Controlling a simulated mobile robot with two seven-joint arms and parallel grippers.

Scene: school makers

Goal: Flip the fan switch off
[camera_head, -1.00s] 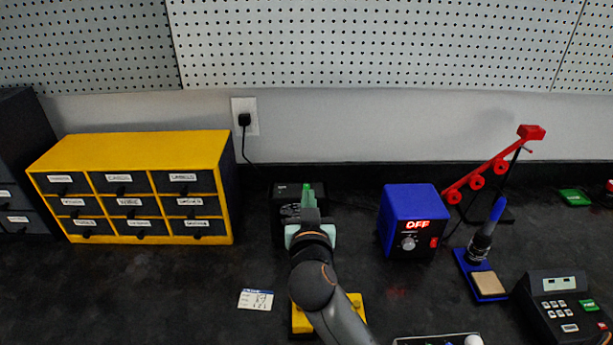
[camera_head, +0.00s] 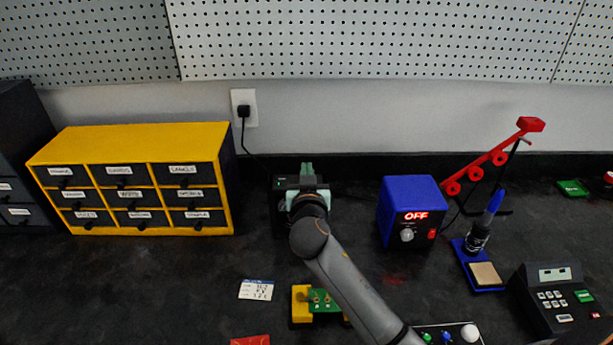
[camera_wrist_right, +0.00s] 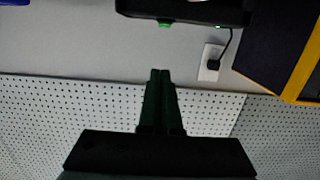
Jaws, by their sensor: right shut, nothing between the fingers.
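A black box (camera_head: 279,211), apparently the fan, stands on the bench behind my right gripper, which hides much of it. In the wrist view its dark edge (camera_wrist_right: 205,17) shows upside down at the top. A small green switch (camera_wrist_right: 165,25) sticks out from that edge; I cannot tell its position. My right gripper (camera_head: 307,168) is shut and empty. In the wrist view its fingertips (camera_wrist_right: 160,72) are in line with the switch, with a visible gap between them. My left gripper is not in view.
A yellow drawer cabinet (camera_head: 139,139) stands left, and a blue box reading OFF (camera_head: 408,192) right. A black cord (camera_head: 244,137) runs from the wall outlet (camera_head: 252,96) toward the fan. A green board on a yellow holder (camera_head: 300,306) lies in front.

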